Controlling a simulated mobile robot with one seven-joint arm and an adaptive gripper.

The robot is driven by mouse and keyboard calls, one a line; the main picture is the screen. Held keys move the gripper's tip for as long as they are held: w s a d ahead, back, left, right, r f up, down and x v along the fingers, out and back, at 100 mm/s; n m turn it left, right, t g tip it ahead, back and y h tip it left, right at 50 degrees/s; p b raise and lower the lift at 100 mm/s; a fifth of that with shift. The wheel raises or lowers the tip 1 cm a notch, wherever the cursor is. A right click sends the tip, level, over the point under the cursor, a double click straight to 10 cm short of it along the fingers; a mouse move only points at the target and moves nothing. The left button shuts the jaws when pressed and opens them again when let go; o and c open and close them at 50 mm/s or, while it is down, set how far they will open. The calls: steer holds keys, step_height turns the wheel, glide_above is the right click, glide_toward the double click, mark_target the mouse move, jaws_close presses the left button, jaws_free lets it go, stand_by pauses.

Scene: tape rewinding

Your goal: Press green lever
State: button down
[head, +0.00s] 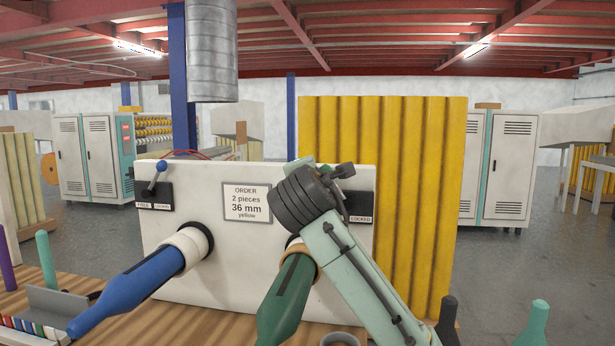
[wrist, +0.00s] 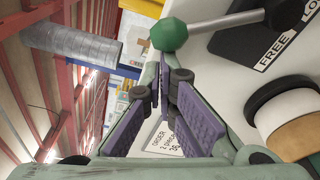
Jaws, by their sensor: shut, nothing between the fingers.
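The green lever shows in the wrist view as a green ball knob (wrist: 168,34) on a grey rod. The rod runs right to a dark plate with a FREE/LOCKED label (wrist: 275,48), and the knob appears to lean toward the FREE side. My gripper (wrist: 162,82) is shut and empty, its purple-padded fingers pointing at the knob's area. The knob lies just beyond the fingertips in the picture; whether they touch I cannot tell. In the head view my wrist and arm cover most of the green lever's place on the white panel (head: 190,255), and the fingers are hidden.
A blue-knobbed lever (head: 161,166) stands at the panel's upper left. An order sign (head: 247,203) hangs mid-panel. A blue cone (head: 135,285) and a green cone (head: 285,300) stick out below. Bottle-like pegs (head: 533,325) stand at the front right.

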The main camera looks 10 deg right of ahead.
steer(key=shift+d+r, duration=0.15)
steer(key=s+d+r+m+t+h, duration=0.1)
steer(key=s+d+r+m, duration=0.2)
steer(key=d+m, duration=0.7)
steer(key=shift+s+m, duration=0.2)
steer(key=shift+m, duration=1.1)
steer(key=shift+d, duration=0.2)
step_height(320, 180, up, 4)
steer(key=w+a+p, duration=0.2)
steer(key=a+p, duration=0.1)
steer(key=p, duration=0.1)
steer(key=f+b+v, duration=0.1)
steer(key=b+v, duration=0.3)
steer(key=v, duration=0.6)
steer(key=shift+s+d+f+b, duration=0.25)
steer(key=shift+f+b, duration=0.05)
